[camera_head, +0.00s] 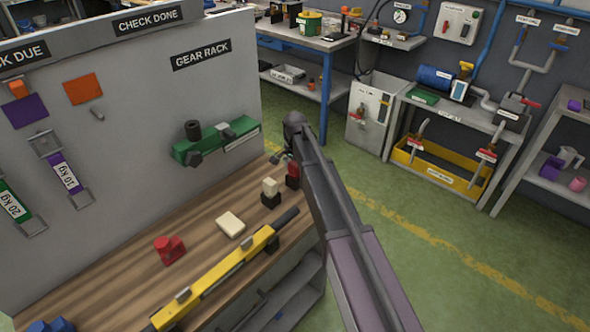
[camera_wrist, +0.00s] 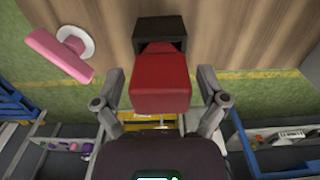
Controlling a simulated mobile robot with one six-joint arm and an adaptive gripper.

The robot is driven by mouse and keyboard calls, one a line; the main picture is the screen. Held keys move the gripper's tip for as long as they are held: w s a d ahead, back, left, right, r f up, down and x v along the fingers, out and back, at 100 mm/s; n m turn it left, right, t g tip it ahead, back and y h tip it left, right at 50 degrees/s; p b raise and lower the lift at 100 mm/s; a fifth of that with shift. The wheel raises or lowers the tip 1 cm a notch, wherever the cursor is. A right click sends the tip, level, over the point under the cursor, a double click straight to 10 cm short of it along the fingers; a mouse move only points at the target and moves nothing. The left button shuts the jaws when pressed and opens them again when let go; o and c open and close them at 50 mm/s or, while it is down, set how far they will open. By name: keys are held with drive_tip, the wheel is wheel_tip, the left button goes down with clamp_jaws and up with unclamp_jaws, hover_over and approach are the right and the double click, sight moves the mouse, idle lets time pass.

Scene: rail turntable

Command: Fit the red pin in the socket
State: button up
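The red pin (camera_wrist: 160,95) stands in or against a black socket block (camera_wrist: 160,31) at the table's edge in the wrist view; how deep it sits is hidden. In the head view the red pin (camera_head: 293,170) shows above its black block (camera_head: 292,183), close to my gripper (camera_head: 283,158). In the wrist view my gripper (camera_wrist: 161,78) is open, with one finger on each side of the red pin and a gap visible on both sides.
A cream block (camera_head: 270,186) on a black base stands beside the red pin. A cream slab (camera_head: 230,224), a red part (camera_head: 169,249) and a yellow level-like bar (camera_head: 215,280) lie on the wooden table. A grey board (camera_head: 130,150) stands behind. A pink bar (camera_wrist: 58,53) shows at left in the wrist view.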

drive_tip(key=c, duration=1)
drive_tip(key=o, duration=0.6)
drive_tip(key=c, duration=0.5)
drive_tip(key=shift+r+p, duration=0.85)
drive_tip(key=shift+r+p, duration=2.85)
drive_tip(key=shift+r, duration=0.1)
wheel_tip(320, 180, up, 5)
drive_tip(key=p, duration=0.5)
